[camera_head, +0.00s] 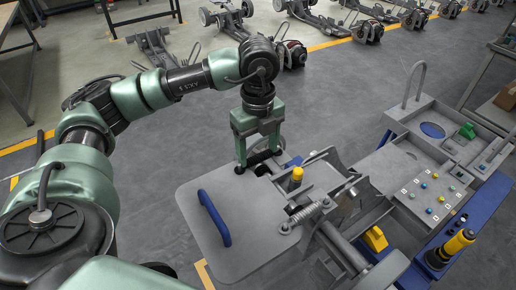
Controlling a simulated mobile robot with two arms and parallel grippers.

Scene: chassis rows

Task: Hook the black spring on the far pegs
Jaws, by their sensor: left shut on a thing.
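My left gripper (258,160) points down over the far edge of the grey plate of the chassis. Its fingers are shut on a small dark thing, which looks like the black spring (262,155); the fingers hide much of it. A silver coil spring (309,212) lies stretched across the nearer part of the mechanism, to the right of the plate. I cannot make out the far pegs clearly among the metal parts beside the gripper. My right gripper is not in view.
The grey plate (250,235) has a blue handle (214,218). A yellow-capped post (296,176) stands close right of my gripper. A grey tray (397,195) with coloured knobs is at the right, near a yellow-and-black tool (452,247). Other chassis stand behind.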

